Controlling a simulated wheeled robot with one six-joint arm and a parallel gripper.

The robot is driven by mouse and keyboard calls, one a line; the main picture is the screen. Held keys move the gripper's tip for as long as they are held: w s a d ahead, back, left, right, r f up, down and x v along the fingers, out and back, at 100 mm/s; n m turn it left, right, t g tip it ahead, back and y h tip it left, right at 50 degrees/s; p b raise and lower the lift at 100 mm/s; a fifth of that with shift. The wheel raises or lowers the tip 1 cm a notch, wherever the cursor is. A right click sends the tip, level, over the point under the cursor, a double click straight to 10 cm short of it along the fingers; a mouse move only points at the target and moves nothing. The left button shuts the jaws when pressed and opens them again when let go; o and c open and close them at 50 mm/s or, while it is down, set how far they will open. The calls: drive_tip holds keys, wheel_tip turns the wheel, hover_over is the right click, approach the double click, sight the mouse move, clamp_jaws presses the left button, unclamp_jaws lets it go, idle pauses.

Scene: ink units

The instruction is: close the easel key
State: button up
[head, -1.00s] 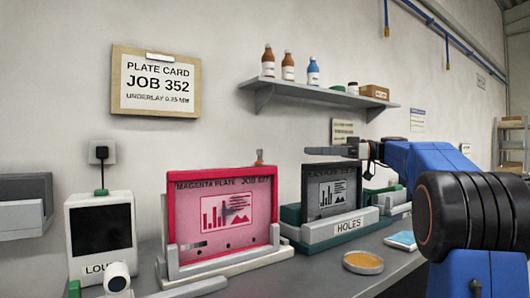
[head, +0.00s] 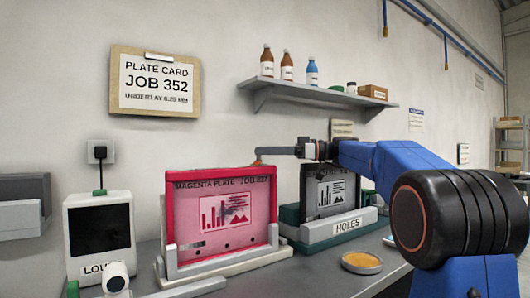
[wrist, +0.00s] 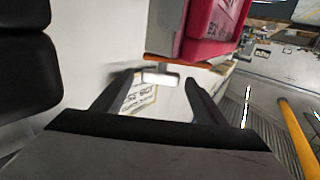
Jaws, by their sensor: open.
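The magenta plate (head: 222,240) stands upright on its easel, facing me. The easel key, a small orange piece (head: 257,161), shows above the plate's top edge near its right end. My gripper (head: 258,151) comes in from the right, its fingers pointing left at the key; contact cannot be told. In the wrist view my gripper (wrist: 160,78) is open, its two dark fingers apart. An orange strip (wrist: 190,66) lies beside the magenta plate (wrist: 215,30), just beyond the fingertips. A small pale block (wrist: 160,78) shows between them.
A dark plate in a green stand marked HOLES (head: 348,226) is right of the easel, below my arm. A shelf (head: 330,95) with bottles hangs above. A screen unit (head: 99,228) stands left. An amber dish (head: 362,262) sits in front on the bench.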

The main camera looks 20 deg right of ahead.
drive_tip(key=shift+a, duration=0.25)
drive_tip(key=shift+w, duration=0.1)
drive_tip(key=c, duration=1.5)
drive_tip(key=shift+w+n+g+y, duration=0.15)
drive_tip(key=shift+n+g+y, duration=0.15)
drive_tip(key=shift+n+g, duration=0.55)
drive_tip(key=shift+g, duration=0.35)
drive_tip(key=o, duration=1.5)
drive_tip(key=shift+d, duration=0.15)
drive_tip(key=s+d, duration=0.1)
drive_tip(key=d, duration=0.7)
drive_tip(key=s+d, duration=0.2)
drive_tip(key=d, duration=0.6)
drive_tip(key=shift+s+d, duration=0.25)
drive_tip(key=shift+d, duration=0.15)
